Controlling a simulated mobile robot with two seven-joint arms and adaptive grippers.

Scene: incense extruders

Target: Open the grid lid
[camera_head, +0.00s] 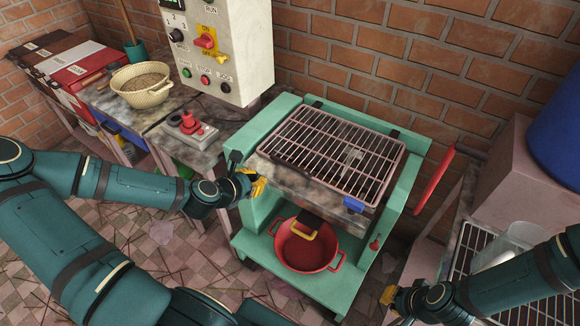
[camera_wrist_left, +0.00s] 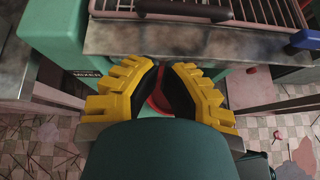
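The grid lid (camera_head: 333,148) is a rack of pinkish metal bars lying flat on top of the green mixer (camera_head: 254,207). My left gripper (camera_head: 258,186) is beside the mixer's front left corner, below the lid and left of the handle. In the left wrist view, its yellow fingers (camera_wrist_left: 164,68) have a narrow gap and hold nothing visible. My right gripper (camera_head: 389,296) is low at the right, partly hidden by its arm.
A red pot (camera_head: 303,262) stands on the mixer's lower shelf. A red lever (camera_head: 434,180) rises at the mixer's right side. A control box (camera_head: 225,50) and a red emergency button (camera_head: 188,121) are at the left. A brick wall closes the back.

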